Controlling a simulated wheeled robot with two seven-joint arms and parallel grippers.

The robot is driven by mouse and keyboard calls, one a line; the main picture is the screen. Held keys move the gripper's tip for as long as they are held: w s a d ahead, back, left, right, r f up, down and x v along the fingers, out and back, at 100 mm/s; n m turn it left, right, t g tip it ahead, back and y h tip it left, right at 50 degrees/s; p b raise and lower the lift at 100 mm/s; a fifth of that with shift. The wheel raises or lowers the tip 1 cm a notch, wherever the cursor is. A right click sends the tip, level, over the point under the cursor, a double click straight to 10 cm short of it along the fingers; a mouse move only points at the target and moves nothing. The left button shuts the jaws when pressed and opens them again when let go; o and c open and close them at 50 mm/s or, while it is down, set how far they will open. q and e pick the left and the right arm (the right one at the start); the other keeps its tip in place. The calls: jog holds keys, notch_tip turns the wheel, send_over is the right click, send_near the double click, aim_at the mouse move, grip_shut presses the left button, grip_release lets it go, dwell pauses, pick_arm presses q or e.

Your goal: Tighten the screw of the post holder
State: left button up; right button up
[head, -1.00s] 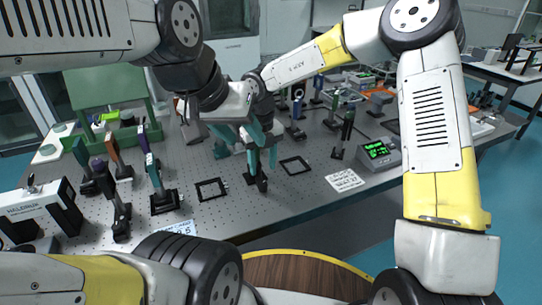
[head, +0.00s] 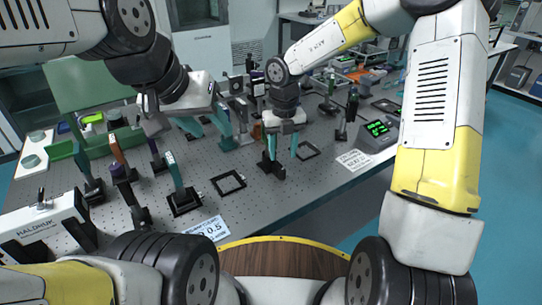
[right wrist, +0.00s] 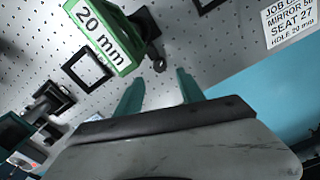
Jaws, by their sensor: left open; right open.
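My right gripper (head: 282,152) is open and points down over the table. It is at a dark post holder (head: 272,169) with a black base, near the table's front edge. In the right wrist view the fingertips (right wrist: 157,88) are apart with nothing between them. Ahead of them are a green block marked "20 mm" (right wrist: 100,42) and a black holder part (right wrist: 148,30). A small dark round knob (right wrist: 159,65), perhaps the screw, lies just beyond the fingertips, not between them. My left gripper (head: 207,127) is open and empty above the table, left of the right gripper.
Black square frames (head: 229,182) lie flat on the perforated table (head: 245,205). Other posts (head: 180,185) stand at left. A printed card (head: 353,160) and a meter with a green display (head: 377,132) are at right. A white HALDMUK device (head: 45,228) stands front left.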

aim_at(282, 170)
notch_tip(282, 170, down, 8)
jog(key=shift+r, duration=0.15)
dwell(0.3)
grip_shut()
